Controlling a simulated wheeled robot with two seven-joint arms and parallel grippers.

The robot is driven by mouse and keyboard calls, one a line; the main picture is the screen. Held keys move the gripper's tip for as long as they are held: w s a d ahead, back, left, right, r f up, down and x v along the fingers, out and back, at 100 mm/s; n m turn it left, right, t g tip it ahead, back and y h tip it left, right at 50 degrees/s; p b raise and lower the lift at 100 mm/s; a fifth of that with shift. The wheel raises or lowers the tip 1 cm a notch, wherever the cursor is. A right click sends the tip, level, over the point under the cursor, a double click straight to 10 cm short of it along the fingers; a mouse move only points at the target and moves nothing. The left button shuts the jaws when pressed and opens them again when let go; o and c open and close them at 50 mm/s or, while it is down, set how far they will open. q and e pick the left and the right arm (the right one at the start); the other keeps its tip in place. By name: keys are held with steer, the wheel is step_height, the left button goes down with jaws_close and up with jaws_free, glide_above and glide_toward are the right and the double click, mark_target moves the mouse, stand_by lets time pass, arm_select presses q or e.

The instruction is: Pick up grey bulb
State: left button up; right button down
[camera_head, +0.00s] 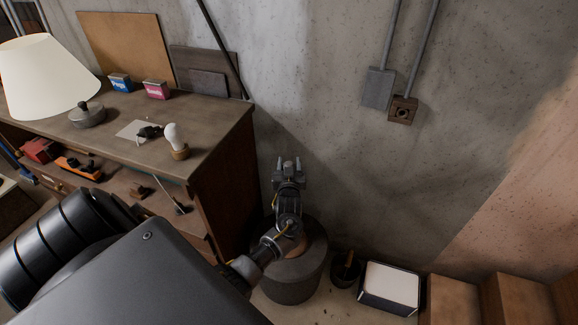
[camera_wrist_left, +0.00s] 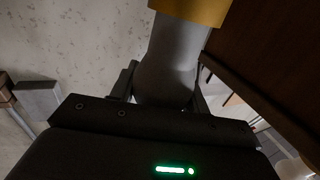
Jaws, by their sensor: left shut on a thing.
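The grey bulb (camera_wrist_left: 172,62) shows large in the left wrist view, with its smooth grey glass between my fingers and its gold base (camera_wrist_left: 195,10) pointing away from the gripper. My left gripper (camera_wrist_left: 165,90) is shut on the glass. In the head view my left gripper (camera_head: 289,165) is in front of the concrete wall, to the right of the wooden bench, fingers pointing up in the picture. The bulb is too small to make out clearly there. My right gripper is not in view.
The bench (camera_head: 225,120) carries a lamp (camera_head: 45,75), a white bulb (camera_head: 173,135) in a wooden holder, and small boxes. A round grey container (camera_head: 295,280) stands below my gripper. A white-topped box (camera_head: 392,284) and wooden steps (camera_head: 455,300) are at lower right.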

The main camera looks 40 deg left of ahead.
arm_select(q)
steer(key=shift+r, duration=0.1)
steer(key=shift+r, duration=0.25)
steer(key=r, duration=0.3)
steer(key=shift+s+d, duration=0.2)
steer(key=s+d+r+b, duration=0.2)
steer(key=s+d+r, duration=0.6)
steer(key=s, duration=0.3)
steer(key=shift+r, duration=0.7)
